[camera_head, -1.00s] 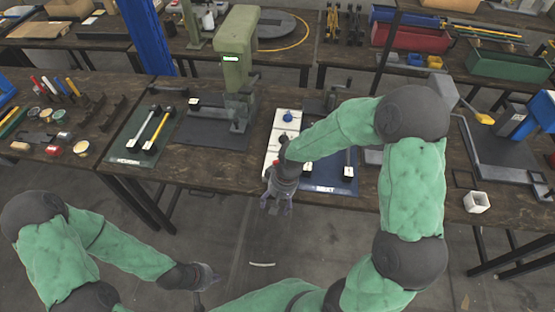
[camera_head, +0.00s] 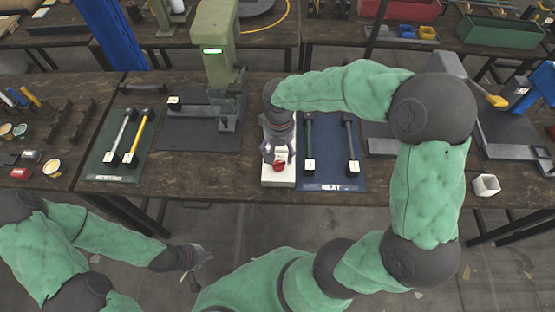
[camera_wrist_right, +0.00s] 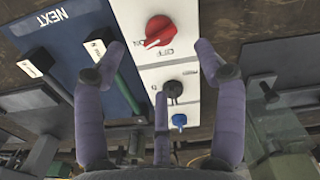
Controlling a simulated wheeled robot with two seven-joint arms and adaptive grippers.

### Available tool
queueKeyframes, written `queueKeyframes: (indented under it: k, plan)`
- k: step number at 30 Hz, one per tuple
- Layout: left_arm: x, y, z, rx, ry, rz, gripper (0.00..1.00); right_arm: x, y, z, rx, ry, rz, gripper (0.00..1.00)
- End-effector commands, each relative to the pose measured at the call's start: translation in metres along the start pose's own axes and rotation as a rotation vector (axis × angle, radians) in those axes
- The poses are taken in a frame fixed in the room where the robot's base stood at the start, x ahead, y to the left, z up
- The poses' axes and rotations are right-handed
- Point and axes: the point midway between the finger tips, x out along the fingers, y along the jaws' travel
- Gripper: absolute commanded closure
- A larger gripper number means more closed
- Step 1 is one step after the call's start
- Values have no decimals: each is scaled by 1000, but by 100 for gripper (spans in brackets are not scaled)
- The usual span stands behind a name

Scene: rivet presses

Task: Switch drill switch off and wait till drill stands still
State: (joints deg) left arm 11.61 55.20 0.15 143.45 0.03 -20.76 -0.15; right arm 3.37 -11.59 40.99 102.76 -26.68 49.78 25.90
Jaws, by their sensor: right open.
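A white switch panel (camera_head: 284,183) lies on the bench with a red rotary knob (camera_head: 279,166) at its near end. A black switch (camera_wrist_right: 173,88) and a blue knob (camera_wrist_right: 179,120) are further along the panel. My right gripper (camera_head: 278,155) is open above the panel, its fingers spread around the red knob's side without visible contact. My left gripper (camera_head: 195,258) hangs off the bench; its fingers are unclear. The green drill press (camera_head: 216,35) stands behind left; its motion cannot be told.
A blue NEXT mat (camera_head: 331,174) with handled tools lies right of the panel. A dark green mat (camera_head: 103,168) with two tools lies at the left.

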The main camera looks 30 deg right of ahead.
Motion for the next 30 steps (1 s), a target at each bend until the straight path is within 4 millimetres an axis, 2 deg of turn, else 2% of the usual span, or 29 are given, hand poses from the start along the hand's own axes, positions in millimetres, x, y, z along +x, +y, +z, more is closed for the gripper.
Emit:
queueKeyframes:
  k: [1, 3, 12, 25, 30]
  plan:
    - [5, -2, 0, 0, 0, 0, 100, 14, 0, 1, 0, -5, 1, 29]
    - [9, -3, 0, 0, 0, 0, 100, 26, 0, 1, 0, -4, 0, 29]
    - [19, -7, -1, 0, 1, 0, 100, 65, 0, 1, 1, -3, 0, 29]
    - [20, -7, -1, 0, 1, 0, 100, 71, 0, 0, 0, 0, -1, 29]
    - [20, -7, -1, 0, 1, 0, 100, 71, 0, 0, 0, -1, -1, 77]
